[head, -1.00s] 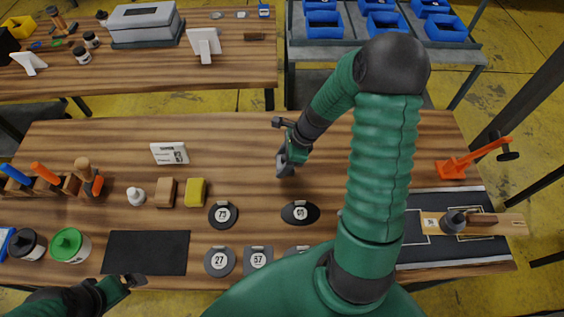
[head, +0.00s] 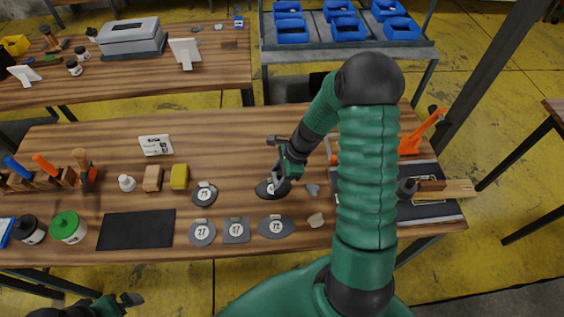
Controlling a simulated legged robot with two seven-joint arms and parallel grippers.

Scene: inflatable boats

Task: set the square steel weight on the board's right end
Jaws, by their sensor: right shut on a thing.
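The square steel weight (head: 236,236) lies flat on the bench in the front row, between a round weight (head: 202,235) and an oval one (head: 276,228). My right gripper (head: 279,181) is behind and to the right of it, pointing down, shut on a dark oval weight (head: 265,190) at bench level. The pale wooden board (head: 458,189) is at the right, with a dark weight (head: 407,188) and a brown block (head: 430,186) on it. Its bare right end shows; my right arm hides part of its left. My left gripper (head: 130,299) is at the lower left edge, its jaws unclear.
Another round weight (head: 204,195) lies behind the front row. An orange stand (head: 412,142) rises behind the board. The bench middle behind the weights is mostly clear.

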